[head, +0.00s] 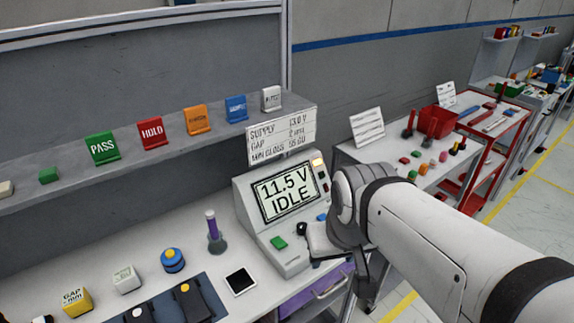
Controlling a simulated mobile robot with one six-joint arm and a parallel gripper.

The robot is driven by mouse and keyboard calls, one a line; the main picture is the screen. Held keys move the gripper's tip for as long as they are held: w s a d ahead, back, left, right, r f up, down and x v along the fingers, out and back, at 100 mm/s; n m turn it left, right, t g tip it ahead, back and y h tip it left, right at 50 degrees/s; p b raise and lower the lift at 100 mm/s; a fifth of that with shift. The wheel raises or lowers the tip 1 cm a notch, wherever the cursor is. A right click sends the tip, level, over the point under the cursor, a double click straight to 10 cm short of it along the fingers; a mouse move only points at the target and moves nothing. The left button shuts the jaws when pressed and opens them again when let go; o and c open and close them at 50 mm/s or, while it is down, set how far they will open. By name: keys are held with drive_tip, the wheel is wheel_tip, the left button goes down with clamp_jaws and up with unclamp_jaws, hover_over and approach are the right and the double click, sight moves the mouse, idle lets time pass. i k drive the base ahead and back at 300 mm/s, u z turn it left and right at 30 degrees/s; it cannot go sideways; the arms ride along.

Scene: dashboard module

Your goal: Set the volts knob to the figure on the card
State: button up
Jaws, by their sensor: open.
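The grey power supply unit (255,213) stands on the bench in the head view. Its screen (288,192) reads 11.5 V and IDLE. The white card (281,135) above it reads SUPPLY 13.0 V, with GAP and MIN GLOSS lines below. My gripper (310,246) is open, low at the right part of the unit's front panel. A small dark part (302,229) shows beside it; I cannot tell whether this is the volts knob or a fingertip. My arm and gripper hide the lower right of the panel. I cannot tell whether the gripper touches anything.
A green button (278,242) is on the panel left of my gripper. A shelf (60,200) with coloured tags runs behind. Another table (345,152) is at right.

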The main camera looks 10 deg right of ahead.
sight(301, 227)
drive_tip(key=z, duration=0.9)
drive_tip(key=k, duration=1.2)
drive_tip(key=u, duration=0.5)
drive_tip(key=i, duration=1)
drive_tip(key=u, duration=0.05)
